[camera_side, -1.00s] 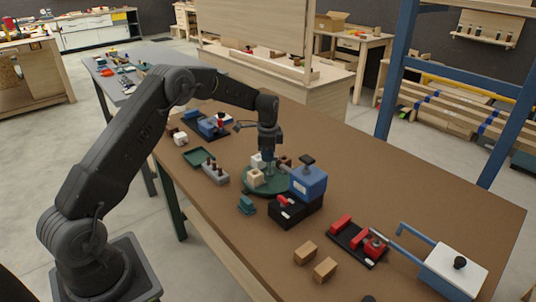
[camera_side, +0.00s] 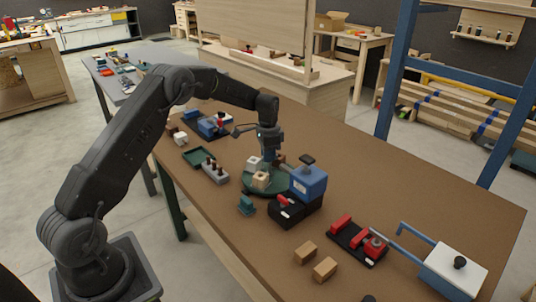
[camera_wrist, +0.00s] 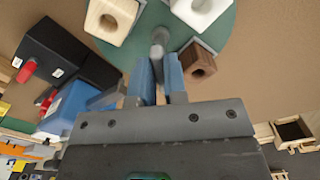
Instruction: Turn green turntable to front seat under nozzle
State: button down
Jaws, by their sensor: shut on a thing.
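The green turntable (camera_side: 272,189) lies on the brown bench and also shows in the wrist view (camera_wrist: 218,35). It carries a cream block (camera_side: 261,179) at the front, a white block (camera_side: 254,162) at the back left and a brown block (camera_wrist: 198,62); the blocks have round holes visible on the cream and brown ones. My gripper (camera_wrist: 161,82), pointing down over the turntable, is shut on its grey upright post (camera_wrist: 158,44). A blue box with a black knob on a black base (camera_side: 309,183) stands at the turntable's right edge. I cannot make out the nozzle.
A small teal block (camera_side: 247,205) lies just in front of the turntable. A grey block with dark pegs (camera_side: 215,173) and a green tray (camera_side: 198,156) stand left. Two wooden blocks (camera_side: 325,269) and a red-black fixture (camera_side: 357,241) lie front right. The bench's right back is clear.

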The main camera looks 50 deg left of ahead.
jog(key=shift+d+n, duration=0.2)
jog(key=shift+n, duration=3.2)
jog(key=shift+d+n, duration=0.15)
jog(key=shift+n, duration=3.35)
jog(key=c, duration=1.2)
grip_release()
jog(key=shift+o, duration=0.2)
notch_tip(320, 180, up, 14)
